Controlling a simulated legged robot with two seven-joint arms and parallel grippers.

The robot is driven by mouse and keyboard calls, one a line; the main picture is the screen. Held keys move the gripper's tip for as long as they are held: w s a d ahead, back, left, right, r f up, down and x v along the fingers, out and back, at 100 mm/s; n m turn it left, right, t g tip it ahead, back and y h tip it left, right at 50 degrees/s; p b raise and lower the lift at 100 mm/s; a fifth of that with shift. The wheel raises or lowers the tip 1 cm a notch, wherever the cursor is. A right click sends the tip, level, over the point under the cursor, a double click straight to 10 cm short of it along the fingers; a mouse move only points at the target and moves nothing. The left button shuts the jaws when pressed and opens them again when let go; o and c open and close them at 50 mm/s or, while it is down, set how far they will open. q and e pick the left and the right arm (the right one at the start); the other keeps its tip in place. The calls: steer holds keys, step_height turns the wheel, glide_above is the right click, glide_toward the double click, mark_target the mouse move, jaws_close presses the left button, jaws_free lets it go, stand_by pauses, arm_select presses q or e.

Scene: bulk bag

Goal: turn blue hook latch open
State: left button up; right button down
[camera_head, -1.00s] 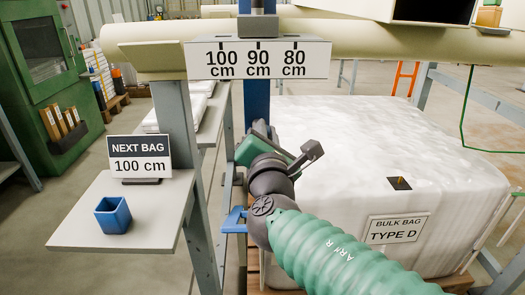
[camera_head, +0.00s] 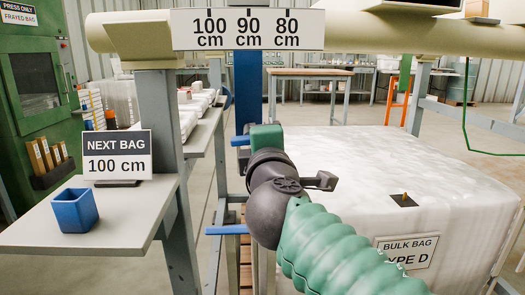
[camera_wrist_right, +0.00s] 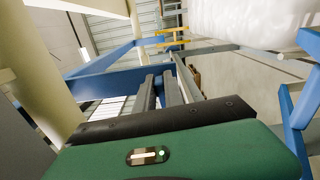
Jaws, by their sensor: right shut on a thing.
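My right arm reaches in from the lower right of the head view, and its green gripper body (camera_head: 266,137) is beside the blue post (camera_head: 248,90). A short blue piece, apparently the hook latch (camera_head: 240,141), shows just left of the gripper body. The arm hides the rest. In the right wrist view two dark fingers (camera_wrist_right: 160,88) reach forward, close together, to blue bars (camera_wrist_right: 105,72). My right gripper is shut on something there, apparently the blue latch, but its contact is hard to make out. My left gripper is not in view.
The white bulk bag (camera_head: 330,180) stands right of the arm. A blue lever (camera_head: 227,230) sticks out left of the arm. A shelf (camera_head: 120,222) with a blue cup (camera_head: 75,211) and a "NEXT BAG 100 cm" sign (camera_head: 118,155) is at left. A beige beam (camera_head: 380,26) crosses above.

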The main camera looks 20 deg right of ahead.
steer(key=shift+f+m+b, duration=0.35)
steer(key=shift+f+m, duration=0.05)
steer(key=c, duration=1.4)
jaws_free()
steer(key=shift+c, duration=0.2)
steer(key=shift+r, duration=0.1)
